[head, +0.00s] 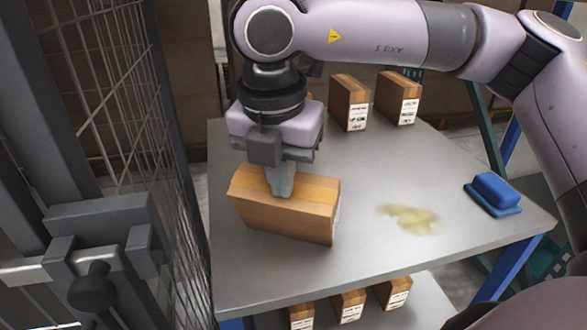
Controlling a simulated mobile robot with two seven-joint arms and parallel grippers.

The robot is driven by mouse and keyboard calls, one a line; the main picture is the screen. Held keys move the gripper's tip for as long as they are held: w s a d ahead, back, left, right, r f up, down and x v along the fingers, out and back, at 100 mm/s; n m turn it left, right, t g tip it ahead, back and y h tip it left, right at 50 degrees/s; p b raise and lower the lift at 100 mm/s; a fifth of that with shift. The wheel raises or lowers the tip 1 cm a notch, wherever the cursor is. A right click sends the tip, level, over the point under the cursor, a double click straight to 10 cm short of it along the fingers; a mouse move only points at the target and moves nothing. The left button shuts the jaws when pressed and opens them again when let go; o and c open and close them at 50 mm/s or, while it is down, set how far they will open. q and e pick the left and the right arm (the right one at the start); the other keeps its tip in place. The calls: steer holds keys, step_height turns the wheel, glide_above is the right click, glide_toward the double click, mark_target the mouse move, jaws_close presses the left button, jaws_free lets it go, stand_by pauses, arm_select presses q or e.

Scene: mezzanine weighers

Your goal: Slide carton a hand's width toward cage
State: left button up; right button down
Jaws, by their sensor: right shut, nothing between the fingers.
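The carton (285,212) is a brown cardboard box with a lighter tape band, lying on the grey table near its left side. My right gripper (280,190) points down with its fingers shut, at the far upper edge of the carton. It holds nothing; whether the fingertips touch the carton I cannot tell. The wire-mesh cage (118,110) stands along the left, just beyond the table's left edge.
Two upright labelled cartons, one at the back middle (349,103) and one to its right (398,98), stand on the table (370,265). A stain (412,218) and a blue block (495,193) lie right. Several cartons (349,305) sit on a lower shelf.

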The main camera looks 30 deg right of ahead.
steer(key=shift+s+a+f, duration=0.1)
steer(key=shift+s+f, duration=0.1)
steer(key=shift+f, duration=0.25)
steer(key=shift+r, duration=0.1)
